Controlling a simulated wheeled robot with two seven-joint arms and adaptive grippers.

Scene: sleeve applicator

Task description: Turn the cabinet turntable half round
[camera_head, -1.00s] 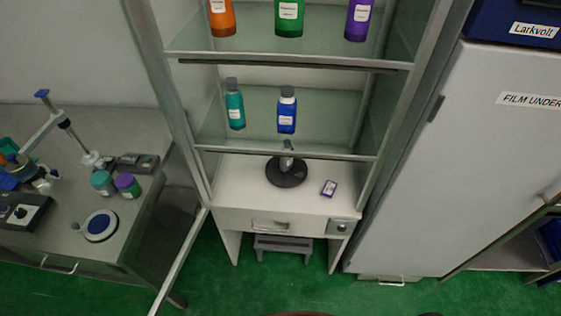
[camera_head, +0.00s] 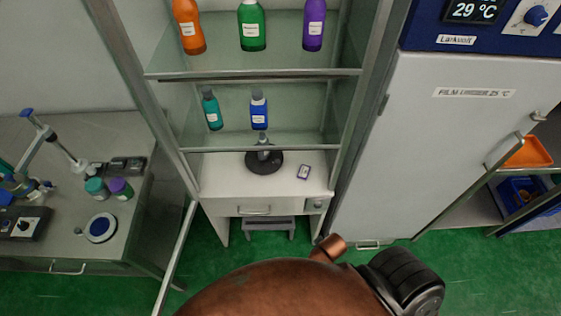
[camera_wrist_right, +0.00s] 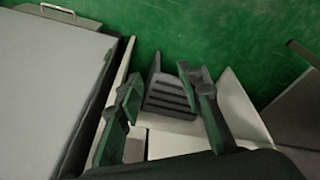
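The cabinet turntable (camera_head: 264,162) is a dark round disc with a small upright post. It sits on the white lower surface of the open cabinet (camera_head: 215,177), below the glass shelves. In the head view neither gripper shows, and both are well away from the turntable. In the right wrist view my right gripper (camera_wrist_right: 165,100) has its two dark fingers spread apart with nothing between them. Behind them are a grey slatted step and the green floor. The turntable is not in the right wrist view. My left gripper is out of view.
Bottles, including a blue one (camera_head: 259,112) and a teal one (camera_head: 212,112), stand on the glass shelves above. A step stool (camera_head: 270,225) stands under the drawer. A grey fridge (camera_head: 440,150) stands at right, a bench (camera_head: 130,215) at left.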

